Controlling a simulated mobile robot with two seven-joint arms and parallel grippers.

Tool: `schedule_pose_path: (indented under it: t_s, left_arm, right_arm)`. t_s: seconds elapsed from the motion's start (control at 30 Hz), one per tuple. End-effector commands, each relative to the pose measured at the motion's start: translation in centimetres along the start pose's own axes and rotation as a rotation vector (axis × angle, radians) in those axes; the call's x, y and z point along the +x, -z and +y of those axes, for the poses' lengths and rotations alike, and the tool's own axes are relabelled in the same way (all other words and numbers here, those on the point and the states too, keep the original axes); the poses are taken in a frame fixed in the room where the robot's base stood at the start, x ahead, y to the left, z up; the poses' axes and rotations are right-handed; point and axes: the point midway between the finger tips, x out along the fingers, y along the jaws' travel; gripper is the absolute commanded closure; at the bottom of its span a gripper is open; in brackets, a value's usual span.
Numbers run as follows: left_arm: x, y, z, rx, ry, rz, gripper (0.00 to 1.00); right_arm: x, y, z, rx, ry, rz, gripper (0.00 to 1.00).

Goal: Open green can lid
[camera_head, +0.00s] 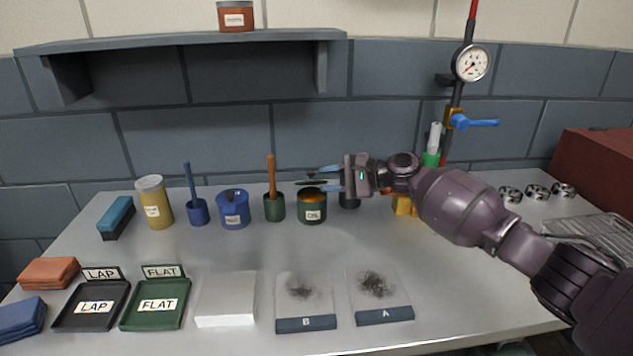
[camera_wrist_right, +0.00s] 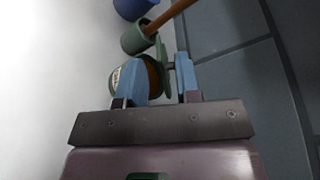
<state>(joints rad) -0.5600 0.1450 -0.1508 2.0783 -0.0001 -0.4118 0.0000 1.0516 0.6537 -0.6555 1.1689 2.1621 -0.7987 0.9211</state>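The green can (camera_head: 312,210), with a white label, stands on the table right of the middle. Its orange-brown inside shows at the top, and its dark green lid (camera_head: 309,182) is raised at the rim. In the right wrist view the lid (camera_wrist_right: 163,62) stands on edge beside the can's open mouth (camera_wrist_right: 151,76). My right gripper (camera_head: 318,178) is at the can's top from the right. Its blue fingers are apart, one over the can and one beyond the lid. The lid lies between them, with no clear grip. My left gripper is out of view.
A green pot (camera_head: 274,207) with an orange-handled tool stands close left of the can. A blue can (camera_head: 233,209) and a yellow can (camera_head: 154,202) stand farther left. A dark object (camera_head: 349,200) is close right. Trays and sample plates lie in front.

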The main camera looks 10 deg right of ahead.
Motion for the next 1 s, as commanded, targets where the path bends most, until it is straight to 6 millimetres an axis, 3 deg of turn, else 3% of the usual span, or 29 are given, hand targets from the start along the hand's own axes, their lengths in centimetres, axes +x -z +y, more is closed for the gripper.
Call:
schedule_pose_path:
  t_s: [0.23,0.6,0.83,1.0]
  left_arm:
    - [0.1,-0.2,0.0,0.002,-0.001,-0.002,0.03]
    - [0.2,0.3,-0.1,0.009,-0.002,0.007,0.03]
    - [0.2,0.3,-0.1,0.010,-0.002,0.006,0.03]
    - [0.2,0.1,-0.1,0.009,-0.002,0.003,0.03]
  right_arm:
    - [2.6,0.1,0.1,0.001,0.000,0.000,0.69]
    - [3.1,0.0,0.0,0.000,0.000,0.000,0.69]
    - [3.1,0.0,0.0,0.000,0.000,0.000,1.00]
    - [3.1,0.0,0.0,0.000,0.000,0.000,1.00]
